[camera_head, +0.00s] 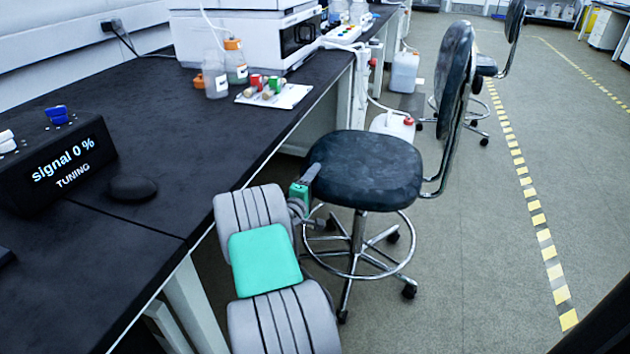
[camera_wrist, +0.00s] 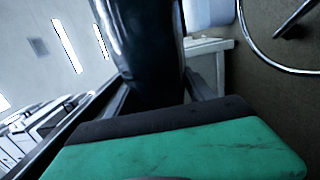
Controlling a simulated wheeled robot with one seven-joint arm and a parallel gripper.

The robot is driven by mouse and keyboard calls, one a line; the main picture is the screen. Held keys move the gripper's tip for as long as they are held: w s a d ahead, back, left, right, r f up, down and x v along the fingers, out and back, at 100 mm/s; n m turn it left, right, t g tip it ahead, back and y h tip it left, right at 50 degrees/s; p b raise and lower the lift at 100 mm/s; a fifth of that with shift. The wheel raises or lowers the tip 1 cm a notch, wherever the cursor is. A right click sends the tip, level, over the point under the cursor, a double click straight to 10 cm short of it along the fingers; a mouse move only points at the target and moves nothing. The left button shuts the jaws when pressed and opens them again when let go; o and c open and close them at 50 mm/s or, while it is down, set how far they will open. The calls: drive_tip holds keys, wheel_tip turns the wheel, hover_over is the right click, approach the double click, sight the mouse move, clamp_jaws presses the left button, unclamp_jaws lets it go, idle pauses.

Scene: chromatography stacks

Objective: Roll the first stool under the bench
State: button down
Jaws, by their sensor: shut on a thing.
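The first stool is a dark padded chair with a seat (camera_head: 368,168), a tall backrest (camera_head: 454,75), a chrome foot ring (camera_head: 372,275) and castors. It stands upright on the floor beside the bench (camera_head: 120,80), outside the bench's front edge. My gripper (camera_head: 307,180) is at the seat's left edge, shut on it. In the wrist view the dark seat edge (camera_wrist: 145,45) sits between the fingers of my gripper (camera_wrist: 150,95). Part of the stool's left base is hidden behind my arm.
A second stool (camera_head: 485,70) stands farther along the bench. A white bench leg (camera_head: 190,305) is at near left. The aisle floor (camera_head: 450,290) at right is clear.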

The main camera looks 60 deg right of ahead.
drive_tip(key=shift+w+a, duration=0.1)
drive_tip(key=shift+c, duration=1.4)
unclamp_jaws()
drive_tip(key=shift+w, duration=0.1)
drive_tip(key=s+a+p, duration=0.1)
drive_tip(key=a+p, duration=0.1)
drive_tip(key=a, duration=0.5)
drive_tip(key=shift+s+a, duration=0.25)
drive_tip(key=shift+a, duration=0.15)
